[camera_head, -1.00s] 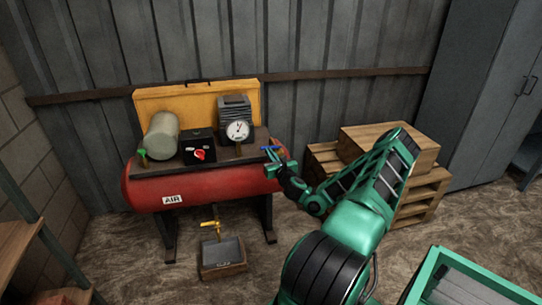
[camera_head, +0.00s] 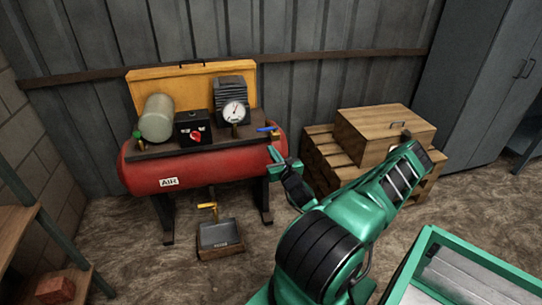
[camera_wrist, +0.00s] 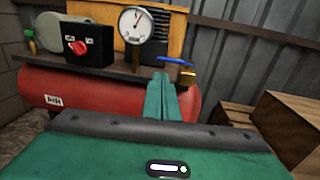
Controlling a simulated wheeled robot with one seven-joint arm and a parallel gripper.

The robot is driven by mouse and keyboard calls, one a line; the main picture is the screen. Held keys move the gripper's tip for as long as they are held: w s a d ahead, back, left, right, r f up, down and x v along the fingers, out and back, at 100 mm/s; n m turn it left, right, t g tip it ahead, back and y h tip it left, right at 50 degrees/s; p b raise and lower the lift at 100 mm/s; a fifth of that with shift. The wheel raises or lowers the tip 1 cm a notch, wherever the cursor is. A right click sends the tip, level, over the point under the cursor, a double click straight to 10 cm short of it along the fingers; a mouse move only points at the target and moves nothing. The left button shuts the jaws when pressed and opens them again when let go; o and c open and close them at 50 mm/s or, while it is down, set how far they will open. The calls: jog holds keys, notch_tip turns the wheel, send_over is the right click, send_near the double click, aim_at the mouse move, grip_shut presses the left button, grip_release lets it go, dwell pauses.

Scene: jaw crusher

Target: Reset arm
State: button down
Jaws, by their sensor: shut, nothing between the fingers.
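My gripper (camera_head: 275,155) is green, shut and empty, in front of the right end of the red air tank (camera_head: 200,168). In the wrist view its closed fingers (camera_wrist: 160,97) point at the tank, below the gauge. The arm is partly folded, with its elbow to the right. A blue-handled valve (camera_head: 267,130) sits at the tank's right end. The compressor's top carries a round white gauge (camera_head: 235,112), a black box with a red knob (camera_head: 195,136) and a beige cylinder (camera_head: 157,117).
A yellow-handled drain valve (camera_head: 208,206) hangs above a small tray (camera_head: 220,250) on the floor. A green-rimmed bin (camera_head: 430,240) is at front right, a shelf (camera_head: 30,220) at left. A grey cabinet (camera_head: 485,75) stands back right.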

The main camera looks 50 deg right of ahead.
jog(key=shift+v, duration=0.85)
jog(key=shift+w+a, duration=0.1)
jog(key=shift+a, duration=0.05)
